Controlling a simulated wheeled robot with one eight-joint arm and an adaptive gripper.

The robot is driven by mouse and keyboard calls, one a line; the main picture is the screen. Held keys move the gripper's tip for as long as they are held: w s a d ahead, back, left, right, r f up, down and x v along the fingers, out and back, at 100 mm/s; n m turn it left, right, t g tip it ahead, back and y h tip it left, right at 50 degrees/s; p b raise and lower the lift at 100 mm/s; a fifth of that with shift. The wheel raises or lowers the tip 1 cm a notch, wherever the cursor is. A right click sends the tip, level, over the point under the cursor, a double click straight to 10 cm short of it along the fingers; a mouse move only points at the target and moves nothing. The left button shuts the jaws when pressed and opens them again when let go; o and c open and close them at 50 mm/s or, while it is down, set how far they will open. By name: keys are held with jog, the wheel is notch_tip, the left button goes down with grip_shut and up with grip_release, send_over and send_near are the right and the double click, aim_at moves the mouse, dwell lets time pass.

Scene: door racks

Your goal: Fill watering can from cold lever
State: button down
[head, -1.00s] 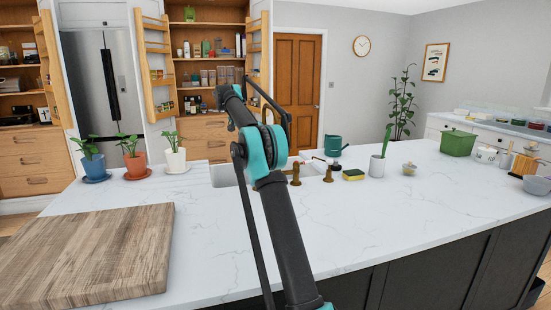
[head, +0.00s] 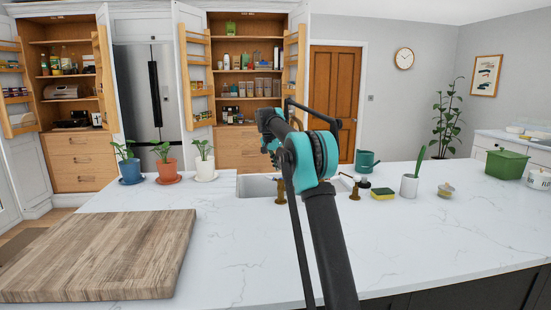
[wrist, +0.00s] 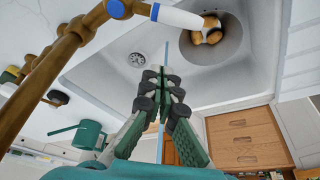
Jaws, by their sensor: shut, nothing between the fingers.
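The teal watering can (head: 367,160) stands at the far side of the counter, right of the sink (head: 256,187). It also shows at the lower left of the wrist view (wrist: 85,133). A brass tap (wrist: 60,62) crosses the upper left of the wrist view. A white lever (wrist: 180,15) with a blue-marked brass hub (wrist: 118,8) extends from it. My gripper (wrist: 162,80) is shut and empty, with its fingertips over the sink and below the lever in the picture, apart from the can. In the head view my arm hides part of the taps and sink.
A wooden board (head: 105,255) lies at the front left. Potted plants (head: 166,165) stand behind it. A sponge (head: 383,193) and a white pot (head: 409,186) are right of the taps. A small round basin (wrist: 215,62) holds brown items. The front middle counter is clear.

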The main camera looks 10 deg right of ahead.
aim_at(275, 179)
jog(key=s+a, duration=0.1)
jog(key=s+a+f, duration=0.1)
jog(key=shift+s+a+f, duration=0.25)
jog(key=shift+s+f, duration=0.05)
jog(key=shift+s+a+f, duration=0.1)
jog(key=shift+s+a, duration=0.5)
jog(key=shift+s, duration=0.05)
jog(key=shift+w+d, duration=0.1)
